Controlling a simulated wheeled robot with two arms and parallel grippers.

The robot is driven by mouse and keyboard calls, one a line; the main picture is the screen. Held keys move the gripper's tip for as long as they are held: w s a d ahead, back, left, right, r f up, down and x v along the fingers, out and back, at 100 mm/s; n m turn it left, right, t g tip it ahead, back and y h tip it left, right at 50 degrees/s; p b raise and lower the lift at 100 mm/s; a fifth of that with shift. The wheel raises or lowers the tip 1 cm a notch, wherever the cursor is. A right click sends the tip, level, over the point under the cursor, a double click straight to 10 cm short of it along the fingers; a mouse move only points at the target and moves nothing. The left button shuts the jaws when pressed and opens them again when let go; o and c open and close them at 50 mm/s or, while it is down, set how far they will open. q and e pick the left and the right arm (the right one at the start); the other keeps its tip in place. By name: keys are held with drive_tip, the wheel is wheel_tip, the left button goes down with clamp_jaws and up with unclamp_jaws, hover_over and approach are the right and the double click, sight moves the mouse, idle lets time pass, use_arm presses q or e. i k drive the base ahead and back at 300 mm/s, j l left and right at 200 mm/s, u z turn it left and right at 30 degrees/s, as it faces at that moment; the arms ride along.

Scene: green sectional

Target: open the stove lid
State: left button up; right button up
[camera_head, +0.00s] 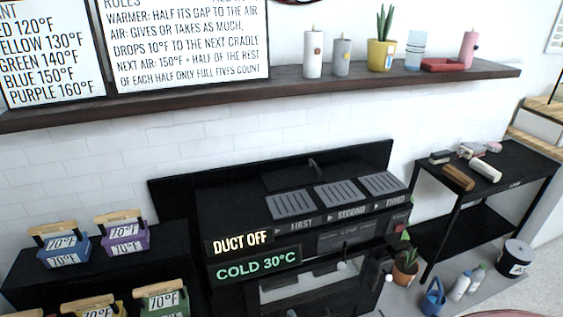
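The black stove (225,215) stands against the white tiled wall in the middle of the view. Three grey slatted plates (337,195) lie on its top, above labels reading FIRST, SECOND and THIRD. A black upright panel (350,158) rises along the back of the top; I cannot tell whether it is a raised lid or a fixed back. The front has a glass window (315,282) and a red switch (398,228). Neither of my grippers is in view.
A dark shelf (200,98) with candles and a potted plant runs above the stove. Labelled coloured boxes (63,247) stand on a black surface at left. A black side table (500,185) is at right. A plant pot (405,270), blue container (433,300) and bottles stand on the floor.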

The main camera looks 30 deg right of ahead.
sight(294, 177)
drive_tip(key=l+u, duration=0.25)
drive_tip(key=l, duration=0.45)
drive_tip(key=l+u, duration=0.25)
drive_tip(key=l, duration=0.45)
drive_tip(key=k+l+u, duration=0.25)
drive_tip(key=l, duration=0.45)
drive_tip(key=i+l, duration=0.05)
drive_tip(key=i, duration=0.05)
